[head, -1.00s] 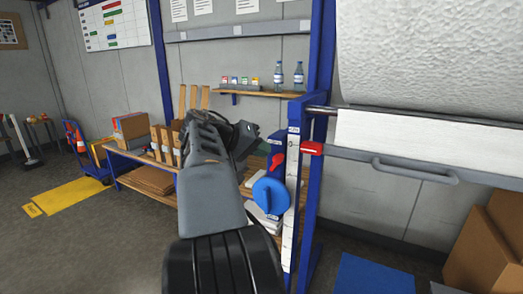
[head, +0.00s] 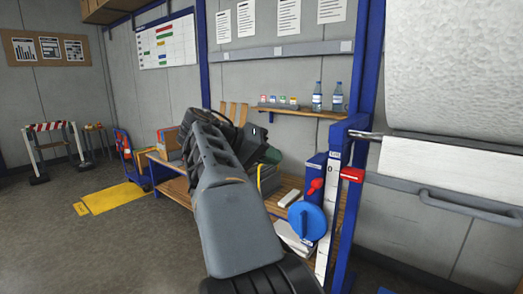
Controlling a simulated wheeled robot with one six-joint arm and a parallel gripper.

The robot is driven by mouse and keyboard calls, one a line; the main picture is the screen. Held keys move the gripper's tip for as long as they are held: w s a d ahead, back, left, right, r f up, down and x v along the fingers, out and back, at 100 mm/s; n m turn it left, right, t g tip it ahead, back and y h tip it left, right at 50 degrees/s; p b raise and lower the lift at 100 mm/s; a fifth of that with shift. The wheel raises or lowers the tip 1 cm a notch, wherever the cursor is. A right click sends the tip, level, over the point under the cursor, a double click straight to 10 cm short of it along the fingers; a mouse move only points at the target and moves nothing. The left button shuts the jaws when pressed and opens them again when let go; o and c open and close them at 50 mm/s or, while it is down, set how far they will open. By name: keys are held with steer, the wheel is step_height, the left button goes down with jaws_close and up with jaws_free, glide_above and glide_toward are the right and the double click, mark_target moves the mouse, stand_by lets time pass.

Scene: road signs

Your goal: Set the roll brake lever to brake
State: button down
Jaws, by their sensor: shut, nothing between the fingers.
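A small red lever (head: 316,186) sits on the front of a blue housing (head: 313,165) on the blue roll frame. It slants, with its upper end to the right. Small white labels are above and below it, too small to read. A large blue round knob (head: 309,221) is just below the lever. My gripper (head: 268,154) is partly hidden behind my own forearm, left of the housing and apart from the lever. It is shut and holds nothing.
A large white roll (head: 455,65) hangs at the right, above a bar with a red end piece (head: 352,174) and a grey handle (head: 470,208). A wooden bench (head: 172,186) with boxes stands behind my arm. A shelf (head: 300,112) holds bottles.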

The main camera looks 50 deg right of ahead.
steer(key=shift+r+v, duration=0.2)
steer(key=shift+v, duration=1.45)
steer(key=shift+s, duration=0.2)
steer(key=w+a+f+n+t+y+p, duration=0.15)
steer(key=w+a+f+n+t, duration=0.3)
steer(key=f, duration=0.45)
steer(key=w+a+f+n+t+y, duration=0.3)
steer(key=w+f+n, duration=0.15)
steer(key=f, duration=0.35)
steer(key=s+a+f+n+t+y+p, duration=0.1)
steer(key=s+a+f+y, duration=0.1)
steer(key=a, duration=0.4)
steer(key=s+a+f+n+t+y+p, duration=0.1)
steer(key=s+a+f+n+y+p, duration=0.1)
steer(key=a+f, duration=0.2)
steer(key=s+a+f+n+t+y+p, duration=0.1)
steer(key=a+f+y, duration=0.1)
steer(key=a, duration=0.8)
steer(key=shift+s+a+f+n+y+p, duration=0.2)
steer(key=shift+s+f+n+y+p, duration=0.15)
steer(key=shift+f, duration=0.25)
